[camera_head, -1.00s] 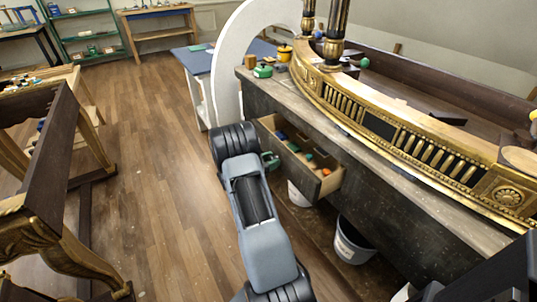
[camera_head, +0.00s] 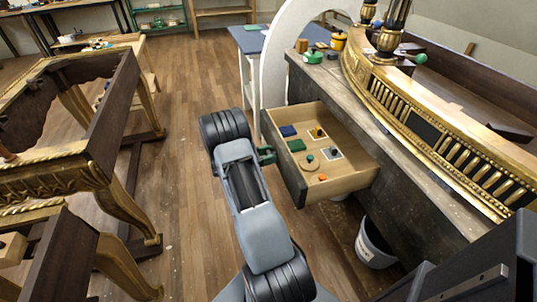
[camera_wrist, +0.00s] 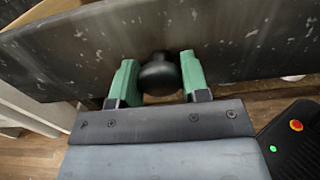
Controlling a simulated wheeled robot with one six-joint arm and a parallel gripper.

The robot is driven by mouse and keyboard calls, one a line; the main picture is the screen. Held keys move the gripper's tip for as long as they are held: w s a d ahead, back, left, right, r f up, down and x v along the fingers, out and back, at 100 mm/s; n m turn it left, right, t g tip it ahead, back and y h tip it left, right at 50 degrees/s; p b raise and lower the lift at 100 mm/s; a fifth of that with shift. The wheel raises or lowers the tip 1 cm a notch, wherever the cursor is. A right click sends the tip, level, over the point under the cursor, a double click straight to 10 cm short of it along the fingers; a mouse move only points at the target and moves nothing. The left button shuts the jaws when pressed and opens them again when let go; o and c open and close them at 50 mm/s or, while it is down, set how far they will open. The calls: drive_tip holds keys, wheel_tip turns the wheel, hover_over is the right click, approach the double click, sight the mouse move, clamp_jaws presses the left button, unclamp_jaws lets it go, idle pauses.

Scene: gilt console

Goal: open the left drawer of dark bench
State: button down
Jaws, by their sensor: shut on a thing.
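The dark bench (camera_head: 345,95) runs along the right side of the head view. Its left drawer (camera_head: 352,187) stands pulled out well beyond the bench front, with its pale wooden inside showing. The drawer's dark front face also fills the upper part of the wrist view (camera_wrist: 230,38). A round black knob (camera_wrist: 160,75) sits on that face. My gripper (camera_wrist: 158,82) has its green fingers on either side of the knob, shut on it. In the head view my gripper (camera_head: 266,155) is at the drawer front and partly hidden by my arm.
Small blocks and pieces lie in the drawer, among them a blue block (camera_head: 288,131). A gilt console (camera_head: 440,110) lies on the bench top. A bucket (camera_head: 374,245) stands below. Dark gilt-legged furniture (camera_head: 95,150) is at left, with open floor between.

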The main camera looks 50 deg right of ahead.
drive_tip(key=c, duration=0.6)
unclamp_jaws()
drive_tip(key=shift+w+a, duration=0.1)
drive_tip(key=v, duration=1.3)
drive_tip(key=shift+w+a, duration=0.1)
drive_tip(key=shift+a, duration=0.25)
